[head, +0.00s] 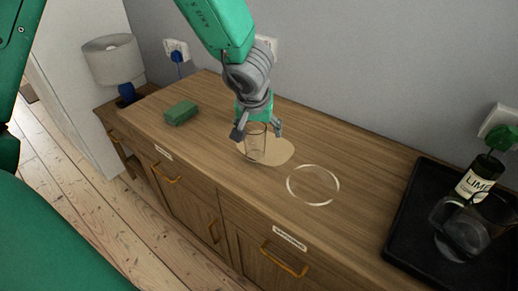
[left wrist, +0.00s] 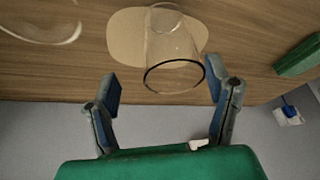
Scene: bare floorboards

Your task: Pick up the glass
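A clear glass (head: 256,147) stands upright on a pale beige patch on the wooden cabinet top. It also shows in the left wrist view (left wrist: 172,50), its dark rim facing the camera. My left gripper (head: 258,134) is just above the glass, with its fingers spread on either side of the upper part. In the left wrist view, both fingers of the left gripper (left wrist: 163,82) are apart, with the rim between and slightly beyond them. I cannot see either finger pressing on the glass. My right gripper is not in view.
A white ring (head: 313,185) marks the cabinet top (head: 225,175) right of the glass. A green block (head: 181,112) lies left. A lamp (head: 113,60) stands far left.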

